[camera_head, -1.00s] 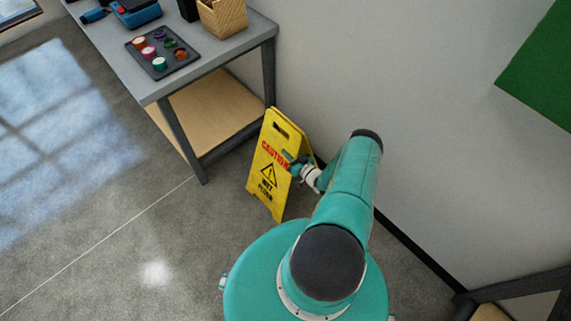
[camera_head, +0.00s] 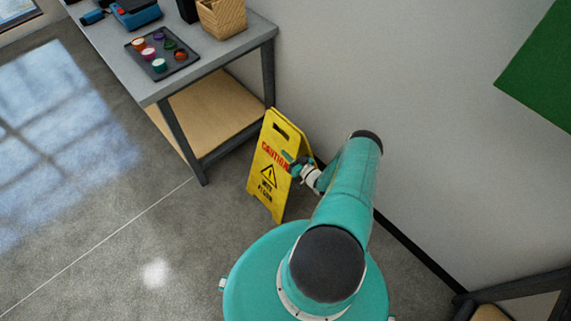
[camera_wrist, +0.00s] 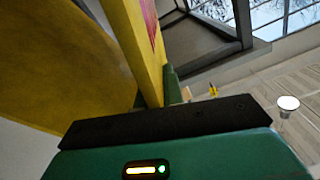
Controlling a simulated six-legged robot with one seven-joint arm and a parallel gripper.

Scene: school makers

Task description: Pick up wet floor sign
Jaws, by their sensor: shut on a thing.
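The yellow wet floor sign (camera_head: 268,181) stands upright on the floor beside the table leg, with red "CAUTION" lettering and a black warning triangle on its face. My gripper (camera_head: 289,160) is shut on the right edge of the sign's front panel, at about the height of the lettering. In the wrist view the sign's yellow panel (camera_wrist: 136,40) runs down between the fingers, and a green finger shows to its right. The other finger is hidden behind the panel. The sign's feet appear to be on the floor.
A grey table (camera_head: 222,60) with a wooden lower shelf (camera_head: 215,105) stands just left of the sign. The wall (camera_head: 400,110) is close on the right. Open floor (camera_head: 90,230) lies to the left.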

